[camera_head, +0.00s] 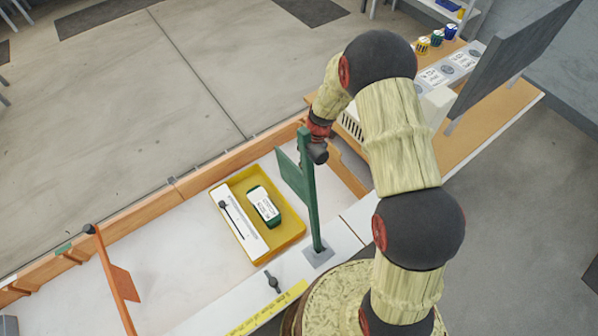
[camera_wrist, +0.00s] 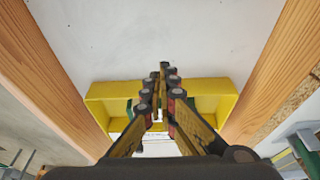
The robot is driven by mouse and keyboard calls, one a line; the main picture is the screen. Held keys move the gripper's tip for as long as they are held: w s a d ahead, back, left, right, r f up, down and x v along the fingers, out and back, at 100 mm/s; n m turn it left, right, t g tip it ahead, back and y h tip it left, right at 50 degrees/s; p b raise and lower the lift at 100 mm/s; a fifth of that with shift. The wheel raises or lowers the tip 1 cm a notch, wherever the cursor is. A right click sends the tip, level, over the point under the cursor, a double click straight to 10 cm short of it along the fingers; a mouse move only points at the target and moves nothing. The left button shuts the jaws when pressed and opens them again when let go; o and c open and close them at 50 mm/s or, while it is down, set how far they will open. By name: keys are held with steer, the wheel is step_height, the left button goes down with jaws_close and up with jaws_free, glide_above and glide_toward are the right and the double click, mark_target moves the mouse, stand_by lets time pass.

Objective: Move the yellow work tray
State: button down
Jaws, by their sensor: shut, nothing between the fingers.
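The yellow work tray (camera_head: 286,236) lies on the white surface, left of the green post in the head view. It holds a green case with a white label (camera_head: 263,205) and a white strip with a thin dark tool (camera_head: 238,222). In the wrist view the tray (camera_wrist: 103,97) lies crosswise beyond my fingers, and they hide its middle. My gripper (camera_wrist: 164,72) is shut and empty, pointing over the tray. I cannot tell the gap between fingertips and tray. In the head view the fingers are not clearly visible near the green post.
A green post with a panel (camera_head: 310,200) stands close right of the tray. An orange flag post (camera_head: 118,272) stands at front left. Wooden rails (camera_head: 190,185) edge the white surface. A dark knob (camera_head: 272,281) and yellow strip (camera_head: 268,309) are in front. White surface left of the tray is clear.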

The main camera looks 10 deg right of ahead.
steer(key=b+x, duration=0.1)
steer(key=x, duration=0.6)
steer(key=a, duration=0.1)
steer(key=s+a, duration=0.1)
steer(key=a, duration=0.1)
steer(key=shift+s, duration=0.15)
steer(key=shift+s+a, duration=0.1)
steer(key=shift+a, duration=0.2)
